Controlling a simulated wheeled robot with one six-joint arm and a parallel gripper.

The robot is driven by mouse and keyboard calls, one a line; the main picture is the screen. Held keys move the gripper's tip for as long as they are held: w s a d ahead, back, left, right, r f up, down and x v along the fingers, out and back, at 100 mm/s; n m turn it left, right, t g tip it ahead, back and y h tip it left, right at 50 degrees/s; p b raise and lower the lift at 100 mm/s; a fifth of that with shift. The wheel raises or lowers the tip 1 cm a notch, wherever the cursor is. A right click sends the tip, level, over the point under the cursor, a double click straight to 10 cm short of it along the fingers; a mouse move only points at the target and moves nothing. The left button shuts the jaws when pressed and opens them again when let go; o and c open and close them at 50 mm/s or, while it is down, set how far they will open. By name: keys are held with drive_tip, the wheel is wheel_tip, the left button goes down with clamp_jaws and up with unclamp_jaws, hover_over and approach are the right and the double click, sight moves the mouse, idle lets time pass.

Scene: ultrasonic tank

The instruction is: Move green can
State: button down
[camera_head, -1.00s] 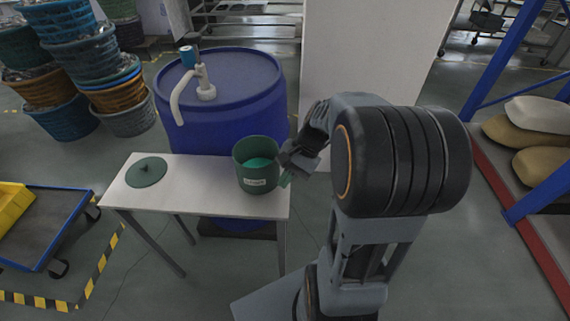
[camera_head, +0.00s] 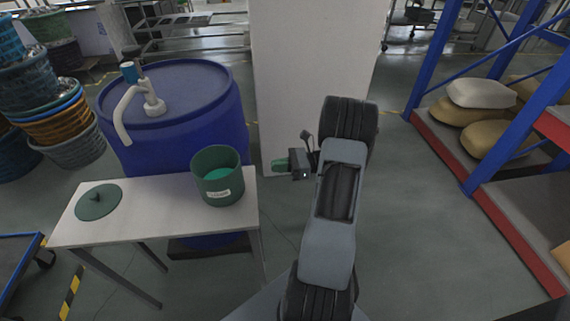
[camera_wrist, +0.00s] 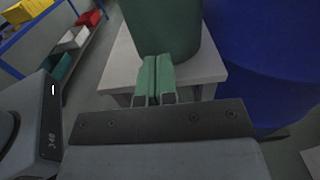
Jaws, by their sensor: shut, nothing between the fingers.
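The green can (camera_head: 217,178) stands upright and open on the right end of the white table, with a pale label and lighter green contents inside. Its lower part also shows at the top of the wrist view (camera_wrist: 163,27). A flat green lid (camera_head: 99,201) with a small knob lies on the table's left part. My gripper (camera_head: 278,164) is to the right of the can, apart from it, past the table's right edge. Its green fingers (camera_wrist: 157,77) are together and empty in the wrist view, pointing toward the can.
The white table (camera_head: 150,213) has bare room between lid and can. A large blue drum (camera_head: 190,110) with a pump stands behind it. A white panel (camera_head: 305,80) stands behind my gripper. A rack with sacks (camera_head: 485,92) is at right; stacked baskets (camera_head: 62,120) are at left.

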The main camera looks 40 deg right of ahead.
drive_tip(key=p+x, duration=0.1)
drive_tip(key=x, duration=0.8)
drive_tip(key=shift+s, duration=0.1)
